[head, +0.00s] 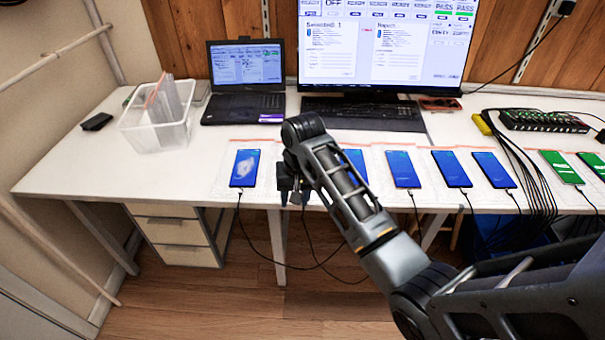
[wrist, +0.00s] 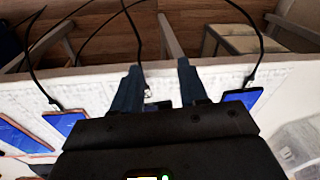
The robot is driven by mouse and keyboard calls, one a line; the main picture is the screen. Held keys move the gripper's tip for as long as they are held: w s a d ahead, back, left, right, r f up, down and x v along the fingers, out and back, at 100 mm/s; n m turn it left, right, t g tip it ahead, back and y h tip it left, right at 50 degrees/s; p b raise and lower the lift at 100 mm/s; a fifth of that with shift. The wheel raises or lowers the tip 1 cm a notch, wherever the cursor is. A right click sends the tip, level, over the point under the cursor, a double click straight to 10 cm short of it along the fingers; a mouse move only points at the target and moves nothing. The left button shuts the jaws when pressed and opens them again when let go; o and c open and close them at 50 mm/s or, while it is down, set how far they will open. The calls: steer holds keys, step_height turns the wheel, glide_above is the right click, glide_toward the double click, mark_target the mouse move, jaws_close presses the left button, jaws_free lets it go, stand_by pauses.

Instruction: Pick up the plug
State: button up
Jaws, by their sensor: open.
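A small silver plug (wrist: 149,94) on a black cable shows between my fingers in the wrist view, nearer the left finger. The cable runs from it over the table's front edge. My gripper (head: 294,194) is open, with its fingers pointing down at the front edge of the white table. In the wrist view the two fingers (wrist: 160,88) stand apart on either side of the plug, with nothing clasped. The phone at this plug is mostly hidden by my gripper body. In the head view my arm and gripper hide this plug.
A lit phone (head: 244,168) with its own cable lies left of my gripper. Several more phones, including a blue one (head: 402,169), lie in a row to the right. A laptop (head: 243,108), a keyboard (head: 362,114) and a clear bin (head: 157,128) stand behind. Cables hang below the edge.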

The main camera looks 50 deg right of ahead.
steer(key=d+r+m+g, duration=0.1)
steer(key=d+r, duration=0.4)
steer(key=r, duration=0.1)
steer(key=shift+w+a+f+p, duration=0.1)
steer(key=shift+w+f+p, duration=0.15)
steer(key=shift+f, duration=1.05)
steer(key=shift+w+a+f+p, duration=0.1)
steer(key=shift+w+f+p, duration=0.15)
steer(key=shift+f, duration=1)
steer(key=shift+w+a+f+p, duration=0.15)
steer(key=shift+f+p, duration=0.1)
steer(key=shift+f, duration=1.05)
steer(key=shift+f, duration=0.25)
jaws_close()
